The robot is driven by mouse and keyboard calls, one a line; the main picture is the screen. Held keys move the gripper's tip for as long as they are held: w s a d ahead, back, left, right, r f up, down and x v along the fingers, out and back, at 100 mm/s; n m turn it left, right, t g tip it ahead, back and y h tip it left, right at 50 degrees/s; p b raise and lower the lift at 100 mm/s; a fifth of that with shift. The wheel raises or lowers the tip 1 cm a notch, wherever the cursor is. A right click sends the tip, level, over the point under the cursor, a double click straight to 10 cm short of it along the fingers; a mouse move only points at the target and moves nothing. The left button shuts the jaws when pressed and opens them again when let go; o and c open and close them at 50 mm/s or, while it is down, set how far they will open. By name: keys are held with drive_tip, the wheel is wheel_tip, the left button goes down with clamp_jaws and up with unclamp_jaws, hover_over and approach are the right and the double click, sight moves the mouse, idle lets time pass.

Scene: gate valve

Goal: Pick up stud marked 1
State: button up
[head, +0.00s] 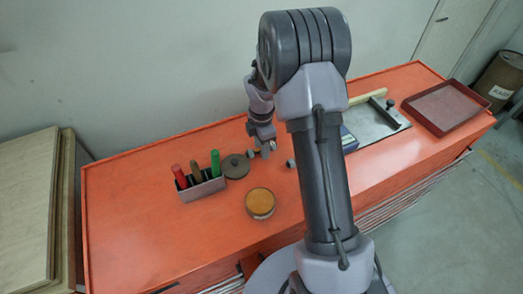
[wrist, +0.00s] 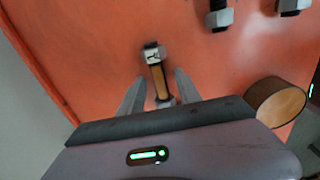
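My gripper (wrist: 157,90) is open in the wrist view, with one finger on each side of a stud. This stud (wrist: 159,80) has a brass-coloured shank and a grey hex nut at its far end. The nut bears a dark mark that I cannot read for certain. Gaps show between the shank and both fingers. Two more studs with grey nuts, one (wrist: 219,16) and another (wrist: 292,6), are at the top right, partly cut off. In the head view my gripper (head: 265,149) is low over the orange bench, and its fingers are too small to judge.
The orange bench top (head: 135,200) is clear at left. A holder (head: 203,188) with red, brown and green handles, a dark round lid (head: 235,166) and a tin with a yellow-orange top (head: 260,203) stand near my gripper. A red tray (head: 446,107) is at right.

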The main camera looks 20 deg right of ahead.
clamp_jaws()
idle(1.2)
